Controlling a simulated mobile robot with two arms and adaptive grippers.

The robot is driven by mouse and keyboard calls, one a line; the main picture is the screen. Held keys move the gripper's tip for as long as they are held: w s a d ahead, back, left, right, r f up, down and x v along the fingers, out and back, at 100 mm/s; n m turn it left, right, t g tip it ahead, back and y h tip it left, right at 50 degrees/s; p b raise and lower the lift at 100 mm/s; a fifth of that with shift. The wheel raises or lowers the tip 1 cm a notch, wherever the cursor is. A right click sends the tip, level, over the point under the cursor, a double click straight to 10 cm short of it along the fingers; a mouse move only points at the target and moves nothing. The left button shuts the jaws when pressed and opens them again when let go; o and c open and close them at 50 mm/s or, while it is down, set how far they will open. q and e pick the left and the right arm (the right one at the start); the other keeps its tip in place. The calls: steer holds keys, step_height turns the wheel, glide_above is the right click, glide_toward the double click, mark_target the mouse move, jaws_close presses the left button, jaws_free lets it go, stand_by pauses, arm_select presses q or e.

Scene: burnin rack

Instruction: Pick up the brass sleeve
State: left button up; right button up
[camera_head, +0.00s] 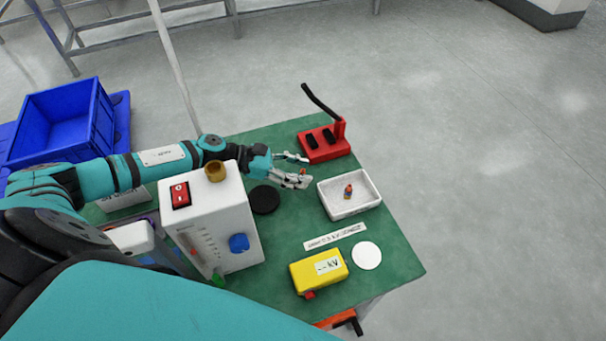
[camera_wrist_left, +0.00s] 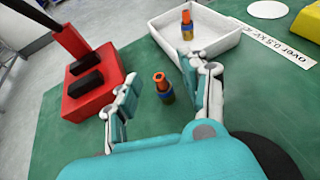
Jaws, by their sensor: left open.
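A small part with an orange top, a blue band and a brass-coloured lower end stands between the open fingers of my left gripper (camera_head: 303,169) in the left wrist view (camera_wrist_left: 163,88). Gaps show on both sides of it. In the head view only a bit of orange shows by the fingers. A similar part (camera_head: 348,191) stands in the white tray (camera_wrist_left: 187,25). A brass-coloured ring (camera_head: 215,172) sits on top of the white instrument box (camera_head: 232,215); I cannot tell which piece is the brass sleeve. My right gripper is not in view.
A red stand (camera_head: 324,156) with two black pads and a black lever is behind the gripper. A black disc (camera_head: 264,199), a yellow box (camera_head: 318,272), a white disc (camera_head: 367,255) and a label strip (camera_head: 335,237) lie on the green mat (camera_head: 395,262). A blue crate (camera_head: 60,125) is left.

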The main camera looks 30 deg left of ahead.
arm_select(q)
jaws_close()
stand_by(0.4)
